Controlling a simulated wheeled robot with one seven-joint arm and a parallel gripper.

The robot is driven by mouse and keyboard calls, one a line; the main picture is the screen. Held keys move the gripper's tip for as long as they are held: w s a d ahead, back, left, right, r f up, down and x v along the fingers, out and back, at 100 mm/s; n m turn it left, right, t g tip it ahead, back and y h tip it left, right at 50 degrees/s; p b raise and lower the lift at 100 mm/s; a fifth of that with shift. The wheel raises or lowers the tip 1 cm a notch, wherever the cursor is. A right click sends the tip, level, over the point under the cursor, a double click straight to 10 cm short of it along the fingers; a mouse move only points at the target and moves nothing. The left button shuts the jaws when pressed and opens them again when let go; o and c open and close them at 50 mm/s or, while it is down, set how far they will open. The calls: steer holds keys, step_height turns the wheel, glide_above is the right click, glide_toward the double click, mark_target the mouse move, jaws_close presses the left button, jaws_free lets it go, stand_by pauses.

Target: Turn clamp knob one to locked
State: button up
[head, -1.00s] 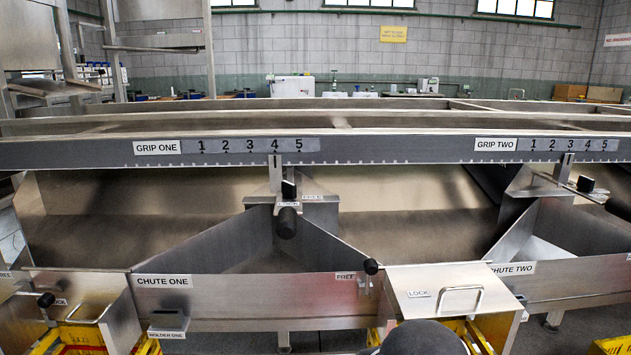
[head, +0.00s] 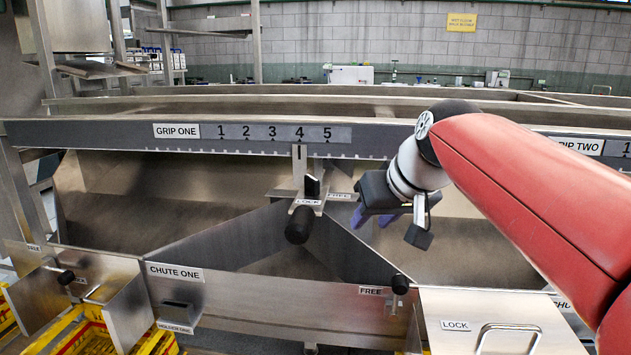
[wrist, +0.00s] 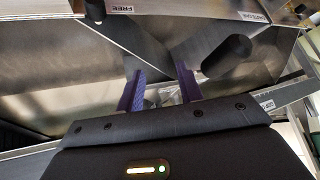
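Clamp knob one is the black cylindrical knob (head: 298,224) under the Grip One scale. It sits below the LOCK label (head: 307,202), with a FREE label (head: 340,196) to its right. In the wrist view the knob (wrist: 228,56) lies to the right of the fingers. My gripper (head: 374,218) is to the right of the knob in the head view and apart from it. Its two purple fingers are open with an empty gap (wrist: 161,74). The Grip One pointer (head: 299,152) stands under the 4.
A smaller black knob (head: 400,284) beside another FREE label is on the chute front below my gripper. The sloped chute one walls (head: 215,243) flank the knob. The long scale rail (head: 390,140) runs above.

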mark_target(312, 178)
steer(key=w+a+r+n, duration=0.1)
steer(key=w+a+r, duration=0.1)
steer(key=w, duration=0.2)
steer(key=w+a+r+n+b, duration=0.1)
steer(key=w+a+r, duration=0.1)
steer(key=w, duration=0.2)
steer(key=w+a+r+t+y, duration=0.1)
steer(key=w+a, duration=0.2)
steer(key=w, duration=0.1)
steer(key=shift+a+r+n, duration=0.1)
steer(key=shift+r+n, duration=0.3)
steer(key=x, duration=0.7)
steer(key=shift+w+f+b, duration=0.1)
steer(key=shift+b, duration=0.3)
steer(key=shift+c, duration=0.5)
jaws_close()
